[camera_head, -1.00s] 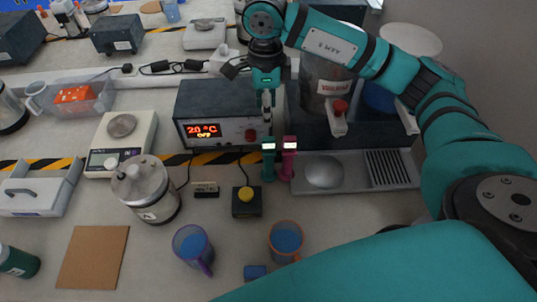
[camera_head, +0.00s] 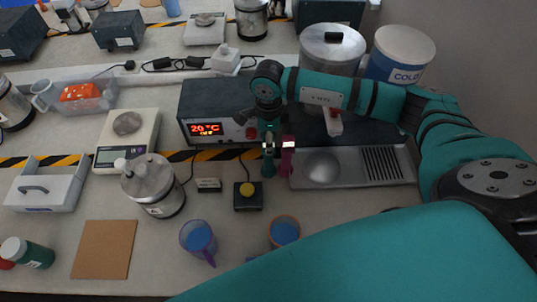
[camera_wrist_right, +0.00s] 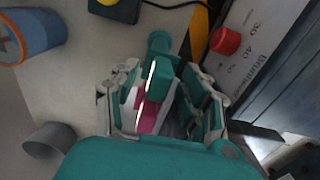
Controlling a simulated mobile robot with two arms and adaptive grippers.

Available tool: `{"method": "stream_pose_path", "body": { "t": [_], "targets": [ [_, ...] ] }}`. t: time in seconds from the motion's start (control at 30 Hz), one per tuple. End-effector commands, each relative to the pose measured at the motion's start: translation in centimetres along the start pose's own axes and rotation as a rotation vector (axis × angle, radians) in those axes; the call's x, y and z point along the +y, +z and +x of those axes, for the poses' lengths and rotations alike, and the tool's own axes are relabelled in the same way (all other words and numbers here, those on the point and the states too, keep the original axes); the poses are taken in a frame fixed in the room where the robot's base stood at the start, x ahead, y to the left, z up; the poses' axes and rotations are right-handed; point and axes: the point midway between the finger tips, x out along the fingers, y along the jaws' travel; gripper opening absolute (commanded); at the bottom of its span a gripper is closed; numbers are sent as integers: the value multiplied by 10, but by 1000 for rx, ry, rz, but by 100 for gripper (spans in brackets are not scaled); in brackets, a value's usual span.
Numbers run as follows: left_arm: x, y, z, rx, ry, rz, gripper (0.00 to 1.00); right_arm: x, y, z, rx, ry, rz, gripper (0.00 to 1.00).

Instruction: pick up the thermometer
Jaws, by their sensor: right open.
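Two slim upright devices that look like thermometers stand side by side in front of the heater box: a teal one (camera_head: 268,165) and a magenta one (camera_head: 287,160), each with a pale lit top. I cannot tell which one the task means. My right gripper (camera_head: 268,128) is open, just above the teal one. In the right wrist view the open fingers (camera_wrist_right: 165,100) lie on either side of the teal device (camera_wrist_right: 160,80), with the magenta device (camera_wrist_right: 147,122) also showing between them. Contact is not clear. My left gripper is not in view.
The heater box (camera_head: 215,105) with a red display stands behind. A metal drip tray (camera_head: 350,168) lies right of the devices. A yellow-button box (camera_head: 247,195), a purple mug (camera_head: 198,242) and an orange-rimmed mug (camera_head: 284,231) are in front. A cork board (camera_head: 104,250) lies front left.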

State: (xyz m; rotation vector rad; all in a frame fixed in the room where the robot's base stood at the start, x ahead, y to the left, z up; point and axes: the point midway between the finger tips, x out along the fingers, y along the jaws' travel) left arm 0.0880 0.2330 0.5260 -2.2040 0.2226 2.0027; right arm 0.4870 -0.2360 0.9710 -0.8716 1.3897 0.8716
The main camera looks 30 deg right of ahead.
Motion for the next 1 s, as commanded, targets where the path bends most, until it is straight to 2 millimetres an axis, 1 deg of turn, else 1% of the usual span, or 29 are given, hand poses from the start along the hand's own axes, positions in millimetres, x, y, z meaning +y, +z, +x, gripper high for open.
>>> {"method": "stream_pose_path", "body": {
  "t": [0.13,0.17,0.5,0.83,1.0],
  "targets": [
    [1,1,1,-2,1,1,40,0,0,0,-1,0,-1,46],
    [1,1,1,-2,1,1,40,0,0,0,-1,0,-1,44],
    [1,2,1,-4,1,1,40,0,0,0,-1,0,0,0],
    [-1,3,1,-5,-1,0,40,0,0,-2,-1,0,0,0],
    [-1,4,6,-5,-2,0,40,-1,1,-11,-3,-2,0,0]
  ]
}}
